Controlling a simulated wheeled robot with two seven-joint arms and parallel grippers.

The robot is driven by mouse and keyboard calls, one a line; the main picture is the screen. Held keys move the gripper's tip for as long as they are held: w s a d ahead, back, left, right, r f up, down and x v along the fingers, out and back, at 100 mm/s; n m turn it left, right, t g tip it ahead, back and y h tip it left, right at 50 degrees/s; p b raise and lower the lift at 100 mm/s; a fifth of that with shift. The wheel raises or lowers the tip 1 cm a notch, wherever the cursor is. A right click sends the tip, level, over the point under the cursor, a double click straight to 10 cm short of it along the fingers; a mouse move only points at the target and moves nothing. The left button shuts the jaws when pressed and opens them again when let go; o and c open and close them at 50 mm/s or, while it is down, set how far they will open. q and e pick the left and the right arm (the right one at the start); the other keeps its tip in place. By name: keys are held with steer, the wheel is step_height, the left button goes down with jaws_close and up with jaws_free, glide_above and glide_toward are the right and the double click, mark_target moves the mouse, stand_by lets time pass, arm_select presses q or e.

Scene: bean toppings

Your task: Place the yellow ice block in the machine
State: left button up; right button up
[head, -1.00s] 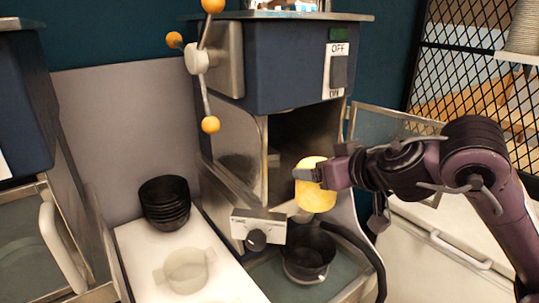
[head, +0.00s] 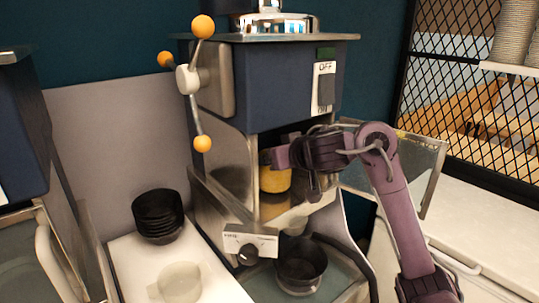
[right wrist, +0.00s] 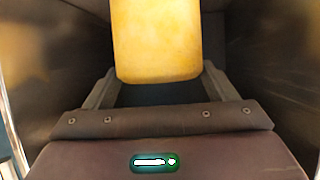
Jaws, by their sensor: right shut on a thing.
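My right gripper (head: 278,158) reaches in from the right and is shut on the block. In the right wrist view the block (right wrist: 156,40) fills the top middle, with the right gripper's fingers (right wrist: 155,88) on either side of it. Whether the block touches the machine's floor cannot be told. My left gripper is not in view.
A black bowl (head: 301,262) stands under the machine's front. Stacked black bowls (head: 158,214) and a pale clear bowl (head: 180,283) are on the white counter at left. A three-armed handle with orange knobs (head: 188,80) juts from the machine's left. An open clear door (head: 410,160) is at right.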

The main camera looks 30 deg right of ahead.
steer(key=shift+w+r, duration=0.15)
steer(key=shift+w, duration=0.55)
steer(key=shift+f+x, duration=0.2)
steer(key=shift+x, duration=1.25)
steer(key=shift+s+r, duration=0.1)
steer(key=shift+s, duration=0.15)
steer(key=shift+f, duration=0.2)
steer(key=o, duration=1.3)
steer(key=shift+o, duration=0.2)
